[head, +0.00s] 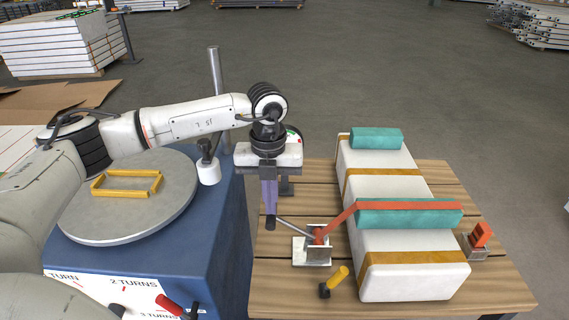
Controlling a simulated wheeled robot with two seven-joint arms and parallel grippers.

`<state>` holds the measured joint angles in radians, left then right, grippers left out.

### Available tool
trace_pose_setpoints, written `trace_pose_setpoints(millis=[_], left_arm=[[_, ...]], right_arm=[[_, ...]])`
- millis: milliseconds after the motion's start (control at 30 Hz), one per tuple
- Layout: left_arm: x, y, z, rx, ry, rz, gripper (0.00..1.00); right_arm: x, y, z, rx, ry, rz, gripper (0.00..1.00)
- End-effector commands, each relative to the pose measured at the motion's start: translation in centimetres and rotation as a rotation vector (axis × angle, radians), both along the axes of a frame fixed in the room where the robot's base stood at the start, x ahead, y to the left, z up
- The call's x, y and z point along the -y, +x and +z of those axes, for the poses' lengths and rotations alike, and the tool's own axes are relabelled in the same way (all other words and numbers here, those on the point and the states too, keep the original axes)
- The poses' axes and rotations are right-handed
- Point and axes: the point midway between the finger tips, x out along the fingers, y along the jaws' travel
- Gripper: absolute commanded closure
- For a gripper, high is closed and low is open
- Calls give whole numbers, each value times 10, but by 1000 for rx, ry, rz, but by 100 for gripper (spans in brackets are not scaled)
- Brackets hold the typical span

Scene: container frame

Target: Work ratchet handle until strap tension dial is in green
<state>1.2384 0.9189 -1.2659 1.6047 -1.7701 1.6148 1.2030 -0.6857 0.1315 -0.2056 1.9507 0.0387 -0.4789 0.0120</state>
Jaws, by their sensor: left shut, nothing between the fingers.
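The ratchet (318,250) sits on a pale plate on the wooden table, and its thin grey handle (292,228) slants up to the left. My left gripper (270,222) points down at the handle's outer end with its fingers shut and nothing held. Whether the fingers touch the handle I cannot tell. The orange strap (410,207) runs from the ratchet over a teal pad on the long white load (398,238). A round dial (294,132) with a bit of green and red shows behind my left wrist. It is mostly hidden, and its needle cannot be read. My right gripper is out of view.
A yellow-handled tool (335,281) is in front of the ratchet. A red buckle (481,236) is right of the load. To the left, a blue cabinet (222,230) carries a grey round plate (128,215) with a yellow frame, a post and a red lever (172,305).

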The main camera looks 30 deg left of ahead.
Motion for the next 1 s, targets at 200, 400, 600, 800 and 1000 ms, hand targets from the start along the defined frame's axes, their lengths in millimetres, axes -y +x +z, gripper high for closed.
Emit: trace_pose_setpoints(millis=[200,400,600,800,1000], left_arm=[[-1,-2,-19,0,-4,-3,100],[-4,-4,-33,0,-4,-4,100],[-7,-6,-47,0,-4,-4,100],[-9,-7,-60,-1,-4,-3,100],[-10,-7,-56,1,-4,-3,100]], right_arm=[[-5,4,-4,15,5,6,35],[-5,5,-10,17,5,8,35],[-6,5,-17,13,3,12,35],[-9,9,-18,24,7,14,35],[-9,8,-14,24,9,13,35]])
